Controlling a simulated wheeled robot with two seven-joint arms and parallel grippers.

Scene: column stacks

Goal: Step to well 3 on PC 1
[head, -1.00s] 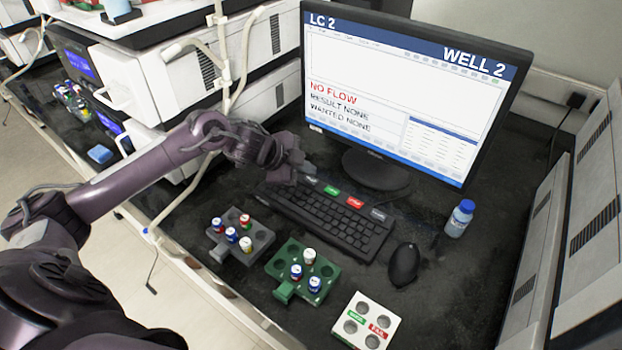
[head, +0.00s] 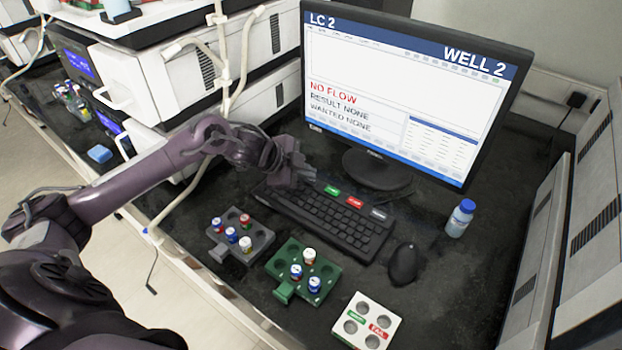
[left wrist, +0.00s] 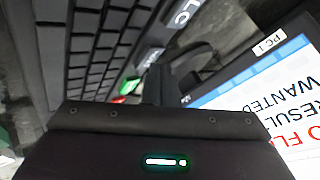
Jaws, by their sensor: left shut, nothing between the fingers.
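The monitor (head: 400,90) shows "LC 2", "WELL 2", a red "NO FLOW", "RESULT NONE" and "WANTED NONE". In the left wrist view a "PC 1" label (left wrist: 265,42) sits on its frame. The black keyboard (head: 335,222) lies in front of it. Along its back edge are a green key (head: 332,190), a red key (head: 355,202) and a grey key (head: 379,214). My right gripper is out of view.
A grey rack (head: 262,234) and a green rack (head: 325,268) hold capped vials in front of the keyboard. A white rack (head: 385,312) has empty holes. A mouse (head: 403,264) and a blue-capped bottle (head: 460,218) stand at the right. White instruments (head: 190,70) flank the left.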

